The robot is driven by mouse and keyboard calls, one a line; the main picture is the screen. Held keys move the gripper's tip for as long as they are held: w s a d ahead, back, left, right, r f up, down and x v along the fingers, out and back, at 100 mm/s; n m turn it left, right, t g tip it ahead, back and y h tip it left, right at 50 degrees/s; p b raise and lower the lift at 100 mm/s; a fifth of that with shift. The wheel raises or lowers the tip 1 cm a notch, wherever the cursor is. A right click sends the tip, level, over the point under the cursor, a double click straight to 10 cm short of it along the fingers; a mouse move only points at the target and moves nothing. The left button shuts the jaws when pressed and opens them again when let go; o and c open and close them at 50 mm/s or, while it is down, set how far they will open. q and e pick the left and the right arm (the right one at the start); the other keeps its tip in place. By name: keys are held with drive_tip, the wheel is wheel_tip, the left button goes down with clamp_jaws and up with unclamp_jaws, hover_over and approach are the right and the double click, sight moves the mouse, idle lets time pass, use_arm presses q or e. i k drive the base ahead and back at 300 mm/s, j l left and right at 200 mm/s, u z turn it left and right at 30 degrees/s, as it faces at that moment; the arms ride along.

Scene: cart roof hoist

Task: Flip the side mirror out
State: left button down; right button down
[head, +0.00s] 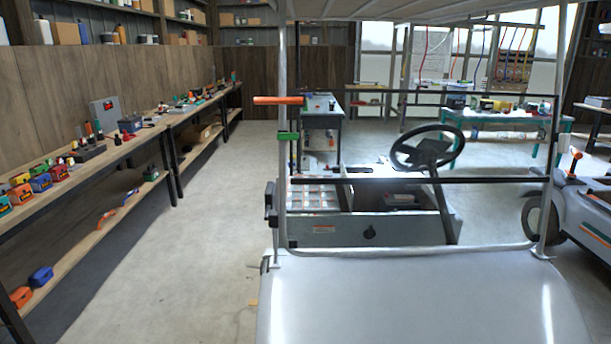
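A golf cart faces me, its pale grey front hood (420,300) nearest and its windshield frame above it. A small dark part (270,201) sits on the outer side of the left windshield post (282,190), low down. It looks like the side mirror lying close along the post, but it is too small to be sure of its fold. Neither of my grippers shows in the head view.
An orange handle (278,100) sticks out from the left post, with a green clamp (288,136) below it. The steering wheel (428,148) stands behind the frame. A long workbench (130,148) runs along the left wall. Clear floor (190,240) lies between bench and cart.

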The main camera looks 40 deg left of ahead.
sight(270, 192)
drive_tip(key=j+z, duration=0.2)
drive_tip(key=j, duration=0.9)
drive_tip(key=j+z, duration=0.15)
drive_tip(key=j, duration=1)
drive_tip(key=k+j+z, duration=0.2)
drive_tip(key=j, duration=2.45)
drive_tip(key=k, duration=0.05)
